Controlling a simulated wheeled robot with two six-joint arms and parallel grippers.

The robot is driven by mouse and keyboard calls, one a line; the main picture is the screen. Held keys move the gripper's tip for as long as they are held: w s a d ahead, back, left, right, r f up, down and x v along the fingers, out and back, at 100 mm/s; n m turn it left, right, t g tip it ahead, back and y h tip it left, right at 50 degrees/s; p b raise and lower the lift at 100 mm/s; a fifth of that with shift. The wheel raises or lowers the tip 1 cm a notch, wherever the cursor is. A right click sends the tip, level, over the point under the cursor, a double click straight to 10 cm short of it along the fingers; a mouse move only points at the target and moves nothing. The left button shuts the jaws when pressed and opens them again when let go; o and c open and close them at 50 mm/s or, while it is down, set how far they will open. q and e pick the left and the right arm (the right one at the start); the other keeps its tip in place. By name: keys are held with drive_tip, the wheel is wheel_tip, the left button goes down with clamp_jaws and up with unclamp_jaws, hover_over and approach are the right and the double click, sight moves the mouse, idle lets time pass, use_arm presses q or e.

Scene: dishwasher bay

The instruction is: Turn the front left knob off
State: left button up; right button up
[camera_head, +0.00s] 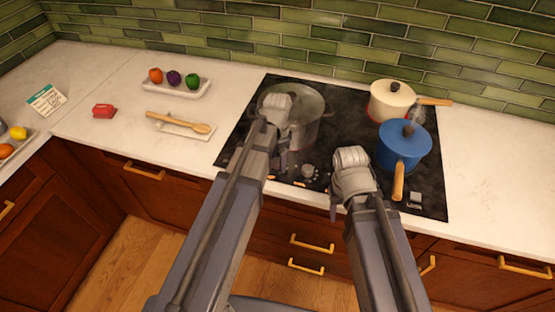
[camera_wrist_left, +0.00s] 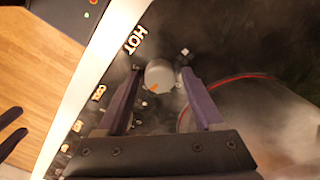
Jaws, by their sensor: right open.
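The black cooktop (camera_head: 345,125) has small knobs along its front edge. A grey knob (camera_head: 308,172) shows between my two grippers in the head view. In the left wrist view, a round grey knob (camera_wrist_left: 159,74) with an orange pointer mark sits beside a lit HOT label. My left gripper (camera_wrist_left: 162,92) is open, its two dark fingers on either side of this knob with visible gaps. In the head view the left gripper (camera_head: 280,164) is over the cooktop's front left, partly hidden by its wrist. My right gripper (camera_head: 335,210) is open and empty near the counter's front edge.
A large see-through pot (camera_head: 312,128) steams behind my left gripper. A blue pot (camera_head: 404,153) with a wooden handle stands near my right gripper. A cream pot (camera_head: 392,106) is at the back right. A spoon (camera_head: 180,121) lies on the left counter.

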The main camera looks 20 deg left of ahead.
use_arm(q)
clamp_jaws()
idle(0.3)
drive_tip(key=n, duration=0.4)
drive_tip(key=shift+n, duration=0.4)
drive_tip(key=n, duration=0.4)
drive_tip(key=shift+n, duration=0.3)
drive_tip(key=n, duration=0.4)
drive_tip(key=shift+n, duration=2.3)
